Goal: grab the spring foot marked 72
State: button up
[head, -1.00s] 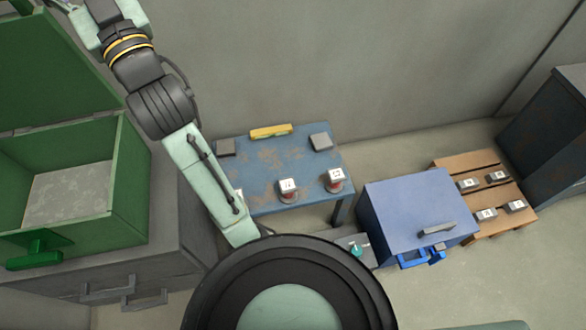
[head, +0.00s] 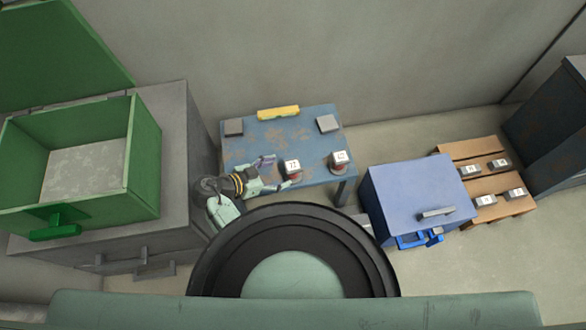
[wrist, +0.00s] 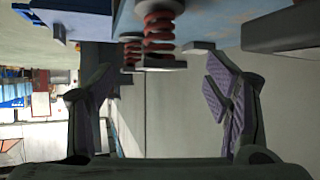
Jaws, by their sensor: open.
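Two spring feet with white numbered tops and red springs stand on the blue table (head: 262,140). The left spring foot (head: 292,167) has a label that looks like 72, but the print is too small to be sure. The right spring foot (head: 339,160) has a label I cannot read surely. My gripper (head: 280,171) is open and empty just left of the left foot, its fingers pointing toward it. In the wrist view a red spring (wrist: 159,30) shows at the top, between and beyond the open fingers (wrist: 160,85). A smaller red spring (wrist: 132,50) shows behind it.
A yellow bar (head: 278,113) and two grey blocks (head: 234,127) (head: 327,123) lie at the table's back. A blue box (head: 415,195) stands to the right, then a wooden pallet (head: 465,150) with several labelled blocks. An open green box (head: 140,165) sits on a grey cabinet (head: 180,130) at left.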

aim_at(290, 169)
jog(key=p+x, duration=0.2)
jog(key=x, duration=0.5)
jog(key=shift+s+d, duration=0.15)
jog(key=shift+d, duration=0.05)
jog(key=c, duration=1.6)
jog(key=shift+c, duration=0.3)
jog(key=shift+r, duration=0.15)
